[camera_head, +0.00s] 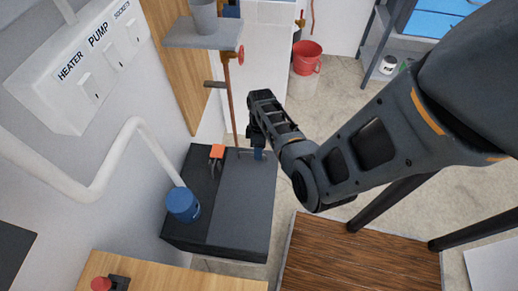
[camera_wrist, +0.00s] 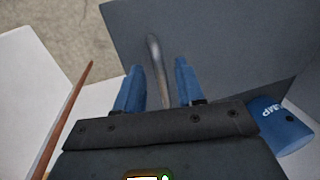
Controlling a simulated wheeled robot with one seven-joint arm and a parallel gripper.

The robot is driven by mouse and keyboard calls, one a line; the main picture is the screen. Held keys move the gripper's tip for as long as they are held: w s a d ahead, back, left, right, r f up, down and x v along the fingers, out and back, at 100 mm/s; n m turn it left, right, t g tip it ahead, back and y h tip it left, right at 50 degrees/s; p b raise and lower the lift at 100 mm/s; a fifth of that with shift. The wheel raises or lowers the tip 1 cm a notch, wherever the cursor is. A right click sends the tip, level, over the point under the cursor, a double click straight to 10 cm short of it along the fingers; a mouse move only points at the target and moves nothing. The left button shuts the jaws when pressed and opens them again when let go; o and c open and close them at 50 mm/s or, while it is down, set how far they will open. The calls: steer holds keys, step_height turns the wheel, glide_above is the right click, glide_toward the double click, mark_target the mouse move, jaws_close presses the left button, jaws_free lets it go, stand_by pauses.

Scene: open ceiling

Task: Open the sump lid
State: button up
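The sump is a dark box (camera_head: 190,232) against the left wall. Its flat grey lid (camera_head: 240,205) lies level with the top and appears closed. The lid also fills much of the wrist view (camera_wrist: 225,35). A thin metal handle (camera_wrist: 153,52) runs on the lid. My gripper (camera_head: 256,153) is at the lid's far end, over the handle. In the wrist view its two blue fingers (camera_wrist: 158,84) are apart, with the handle between them and a gap on each side. Whether the fingers reach below the bar is unclear.
A blue cylinder (camera_head: 183,205) with a white pipe stands on the box's left part, beside an orange-handled tool (camera_head: 217,152). A reddish pipe (camera_head: 229,95) rises behind the box. A shelf with a grey cup (camera_head: 204,17) is above. A red bucket (camera_head: 307,58) stands on the floor beyond.

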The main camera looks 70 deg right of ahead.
jaws_close()
stand_by(0.6)
